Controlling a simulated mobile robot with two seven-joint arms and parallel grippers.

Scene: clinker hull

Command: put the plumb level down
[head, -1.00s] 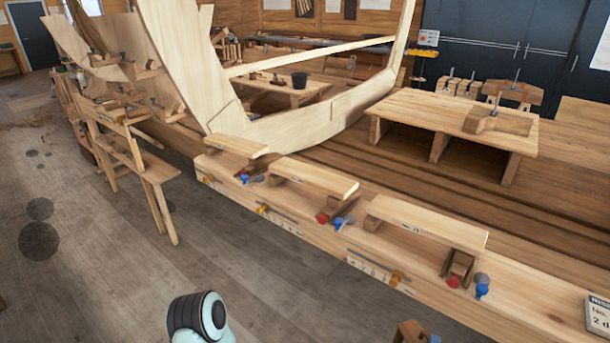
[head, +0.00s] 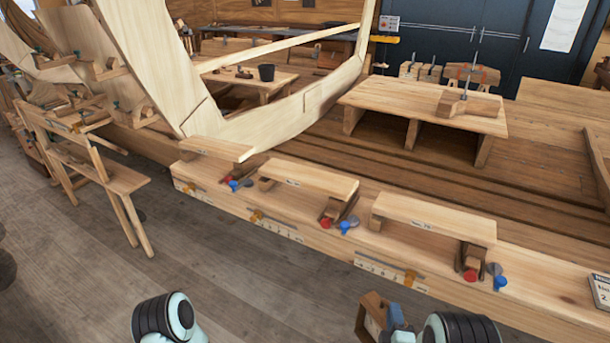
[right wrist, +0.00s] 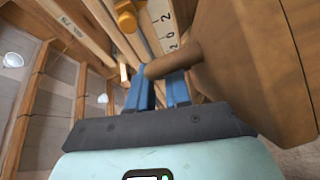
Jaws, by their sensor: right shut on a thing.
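The plumb level (head: 373,318) is a brown wooden piece at the bottom of the head view, held in front of the long plank beam. My right gripper (head: 396,316) is shut on it. In the right wrist view, the blue fingers (right wrist: 162,82) close around a round wooden peg that sticks out of the level's broad wooden body (right wrist: 255,65). The level is off any surface, and its lower part is cut off by the head view's edge. My left arm shows at the bottom left, but its gripper is out of the picture.
The beam (head: 325,247) carries three raised boards, the nearest (head: 432,220) at right, with red and blue knobs and scale strips (head: 390,271). A sign (head: 602,290) stands at far right. A low table (head: 425,108) with a clamped block is behind. A wooden trestle (head: 90,170) stands left.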

